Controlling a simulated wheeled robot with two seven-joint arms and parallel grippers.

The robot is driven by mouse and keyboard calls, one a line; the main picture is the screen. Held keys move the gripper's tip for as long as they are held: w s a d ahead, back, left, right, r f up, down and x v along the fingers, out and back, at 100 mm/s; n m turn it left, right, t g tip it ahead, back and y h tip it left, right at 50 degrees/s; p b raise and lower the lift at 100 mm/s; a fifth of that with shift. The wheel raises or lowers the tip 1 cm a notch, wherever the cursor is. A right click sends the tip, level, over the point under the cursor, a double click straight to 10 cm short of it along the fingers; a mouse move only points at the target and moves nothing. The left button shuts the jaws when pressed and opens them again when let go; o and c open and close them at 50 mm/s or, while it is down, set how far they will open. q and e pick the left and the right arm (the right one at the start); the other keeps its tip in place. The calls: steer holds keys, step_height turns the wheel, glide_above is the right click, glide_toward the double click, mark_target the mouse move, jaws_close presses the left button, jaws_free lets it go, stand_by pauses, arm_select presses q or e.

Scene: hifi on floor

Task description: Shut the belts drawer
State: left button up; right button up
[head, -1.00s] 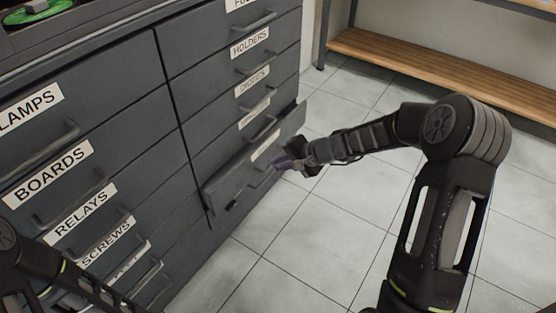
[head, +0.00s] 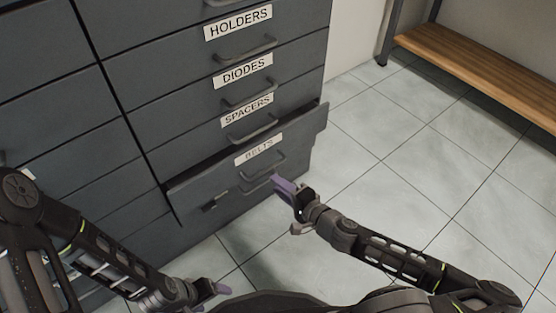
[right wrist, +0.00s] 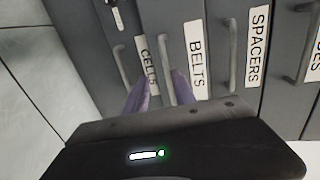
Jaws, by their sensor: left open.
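The belts drawer (head: 200,190) is a dark grey drawer low in the cabinet and stands pulled out past the drawers above. Its white label (head: 258,149) and bar handle (head: 265,166) face the room. In the right wrist view its label (right wrist: 197,58) and handle (right wrist: 168,55) show close up. My right gripper (head: 288,188) has purple fingers and is just in front of the drawer's right part. Its fingers (right wrist: 160,90) are apart, with the handle showing between them; contact cannot be told. My left gripper (head: 212,289) is open and empty, low in the head view.
The spacers drawer (head: 190,148) and others above it look flush. A drawer labelled like "cells" (right wrist: 148,60) sits below the belts drawer. A wooden bench shelf (head: 480,62) stands at the back right. The tiled floor (head: 390,150) is clear.

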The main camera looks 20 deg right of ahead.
mark_target(268, 168)
steer(key=shift+w+d+r+t+h, duration=0.35)
steer(key=shift+d+r, duration=0.2)
steer(key=shift+d, duration=0.25)
steer(key=b+x, duration=0.2)
steer(key=x, duration=0.6)
steer(key=shift+s, duration=0.1)
jaws_close()
